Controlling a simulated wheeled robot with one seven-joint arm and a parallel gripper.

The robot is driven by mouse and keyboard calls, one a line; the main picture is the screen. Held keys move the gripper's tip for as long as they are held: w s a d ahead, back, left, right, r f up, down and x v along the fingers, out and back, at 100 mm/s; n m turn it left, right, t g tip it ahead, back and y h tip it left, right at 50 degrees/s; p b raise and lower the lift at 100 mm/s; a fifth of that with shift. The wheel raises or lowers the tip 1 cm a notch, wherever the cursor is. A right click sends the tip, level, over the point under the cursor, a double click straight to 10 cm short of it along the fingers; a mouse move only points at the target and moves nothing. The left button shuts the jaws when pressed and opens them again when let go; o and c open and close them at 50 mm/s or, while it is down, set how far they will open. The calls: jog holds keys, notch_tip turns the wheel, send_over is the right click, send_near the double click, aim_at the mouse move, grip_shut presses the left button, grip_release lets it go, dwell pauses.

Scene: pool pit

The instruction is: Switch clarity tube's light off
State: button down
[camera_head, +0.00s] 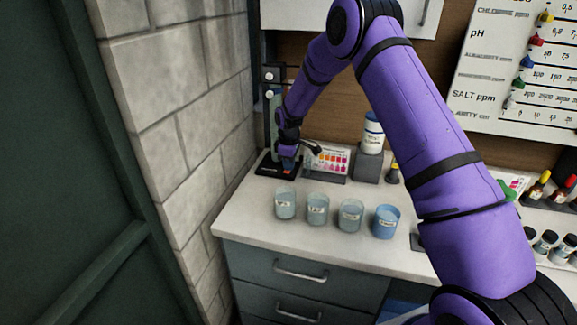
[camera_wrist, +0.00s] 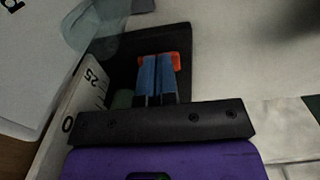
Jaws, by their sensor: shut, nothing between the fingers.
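The clarity tube (camera_head: 274,112) stands upright on a black base (camera_head: 266,169) in the back left corner of the counter. In the wrist view the black base (camera_wrist: 118,52) lies under my fingers, with a white scale strip (camera_wrist: 92,91) marked 25 and 0 beside it. My gripper (camera_head: 288,163) is low over the base, right of the tube. In the wrist view my gripper's blue fingers (camera_wrist: 157,66) are shut and empty. An orange-red switch (camera_wrist: 175,61) shows at both sides of the fingertips, which hide its middle. I cannot tell whether they touch it or whether the light is lit.
Several beakers (camera_head: 318,210) of bluish water stand along the counter front. A colour chart (camera_head: 328,160) and a white bottle (camera_head: 373,134) stand right of the tube. A block wall (camera_head: 183,120) closes the left side. Reagent bottles (camera_head: 538,187) stand at the far right.

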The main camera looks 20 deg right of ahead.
jog(key=s+d+r+m+t, duration=0.1)
jog(key=s+r, duration=0.4)
jog(key=r, duration=0.8)
jog(key=s+r+m, duration=0.1)
jog(key=s+r, duration=0.3)
jog(key=r, duration=1)
jog(key=s+d+r+m+t, duration=0.15)
jog(key=s+r, duration=0.25)
jog(key=s, duration=0.5)
jog(key=s+d+r+m, duration=0.1)
jog(key=s+r+m, duration=0.25)
jog(key=s, duration=0.45)
jog(key=s+d+r+m+t, duration=0.1)
jog(key=s+r, duration=0.4)
jog(key=s, duration=0.4)
jog(key=s+d+f+m+t, duration=0.1)
jog(key=s+f+m, duration=0.1)
jog(key=s, duration=1.1)
jog(key=shift+s+f+m+t, duration=0.15)
jog(key=shift+f+m+t, duration=0.25)
jog(key=shift+m, duration=0.3)
